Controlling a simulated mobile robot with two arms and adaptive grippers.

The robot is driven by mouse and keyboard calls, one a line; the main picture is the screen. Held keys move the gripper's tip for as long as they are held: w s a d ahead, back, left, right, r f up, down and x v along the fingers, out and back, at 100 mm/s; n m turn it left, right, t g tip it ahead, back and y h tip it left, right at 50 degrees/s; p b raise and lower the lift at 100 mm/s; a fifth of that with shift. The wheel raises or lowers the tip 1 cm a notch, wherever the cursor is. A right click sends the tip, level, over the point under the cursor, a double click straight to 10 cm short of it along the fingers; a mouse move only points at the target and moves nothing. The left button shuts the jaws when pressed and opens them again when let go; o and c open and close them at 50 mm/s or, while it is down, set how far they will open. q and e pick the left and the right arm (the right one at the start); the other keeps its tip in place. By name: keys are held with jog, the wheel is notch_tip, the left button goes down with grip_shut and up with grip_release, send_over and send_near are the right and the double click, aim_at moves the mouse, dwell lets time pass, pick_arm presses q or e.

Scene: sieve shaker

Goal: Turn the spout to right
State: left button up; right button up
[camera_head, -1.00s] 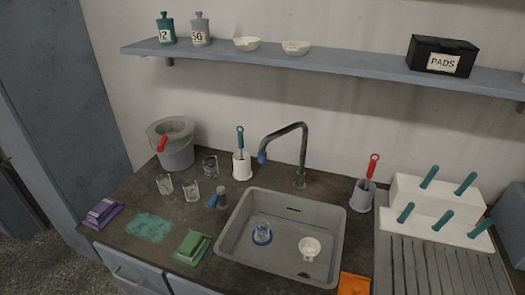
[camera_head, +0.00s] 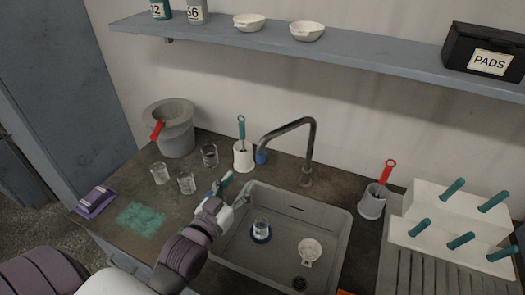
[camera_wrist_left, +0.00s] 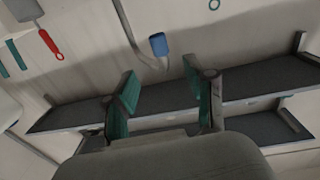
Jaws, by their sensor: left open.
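The spout (camera_head: 290,129) is a dark grey arched tube on a post behind the sink (camera_head: 343,245). Its blue tip (camera_head: 261,157) points left, over the counter near the sink's back left corner. My left gripper (camera_head: 236,186) is open and empty, with teal finger pads, below and left of the blue tip and apart from it. In the left wrist view the blue tip (camera_wrist_left: 158,45) shows beyond the gap between the open fingers (camera_wrist_left: 160,82). My right gripper is not in view.
A white holder with a teal-handled brush (camera_head: 243,157) stands just left of the tip. Glass beakers (camera_head: 186,183) stand left of my gripper. A grey holder with a red-handled brush (camera_head: 372,201) stands right of the spout. A shelf (camera_head: 340,55) hangs above.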

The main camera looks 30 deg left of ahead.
aim_at(258, 159)
pick_arm(q)
jog(key=w+p, duration=0.1)
jog(key=w, duration=0.5)
jog(key=shift+w+r, duration=0.1)
jog(key=shift+w, duration=0.05)
jog(key=w+p, duration=0.1)
jog(key=w, duration=0.3)
jog(key=shift+w, duration=0.45)
jog(key=shift+w+f, duration=0.2)
jog(key=shift+w, duration=0.2)
jog(key=shift+c, duration=0.2)
jog(key=c, duration=0.8)
grip_shut()
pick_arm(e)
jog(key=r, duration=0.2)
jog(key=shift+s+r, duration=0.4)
